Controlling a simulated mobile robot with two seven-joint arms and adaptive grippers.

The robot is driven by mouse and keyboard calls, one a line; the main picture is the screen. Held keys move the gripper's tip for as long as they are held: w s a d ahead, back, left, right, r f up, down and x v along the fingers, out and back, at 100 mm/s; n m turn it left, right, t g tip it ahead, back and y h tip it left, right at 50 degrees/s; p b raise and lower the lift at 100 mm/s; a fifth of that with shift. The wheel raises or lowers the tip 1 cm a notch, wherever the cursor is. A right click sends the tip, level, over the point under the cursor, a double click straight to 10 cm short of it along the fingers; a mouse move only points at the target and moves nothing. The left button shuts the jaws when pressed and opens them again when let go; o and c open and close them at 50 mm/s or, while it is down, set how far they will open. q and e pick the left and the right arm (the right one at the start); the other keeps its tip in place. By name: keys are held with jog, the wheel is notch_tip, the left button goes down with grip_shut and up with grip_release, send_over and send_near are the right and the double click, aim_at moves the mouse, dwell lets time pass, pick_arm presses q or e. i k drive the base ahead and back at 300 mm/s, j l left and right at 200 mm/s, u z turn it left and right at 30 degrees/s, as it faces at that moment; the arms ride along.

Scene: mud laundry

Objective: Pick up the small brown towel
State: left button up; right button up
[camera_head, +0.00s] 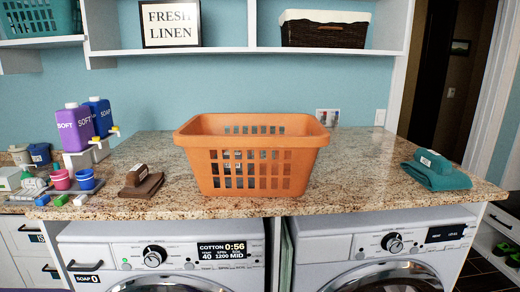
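The small brown towel (142,187) lies folded on the granite counter, left of the orange basket and near the front edge. A darker brown rolled piece with a pale label (137,174) sits on its left part; I cannot tell if it is part of the same towel. Neither of my grippers shows in the head view.
An orange laundry basket (250,172) stands mid-counter, close right of the brown towel. Teal towels (437,178) lie at the right end. Purple (75,128) and blue (100,117) dispensers, cups and small items crowd the left. Two washers (160,262) stand below. Counter right of the basket (360,180) is clear.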

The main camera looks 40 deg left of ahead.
aim_at(141, 185)
jog(key=u, duration=1.95)
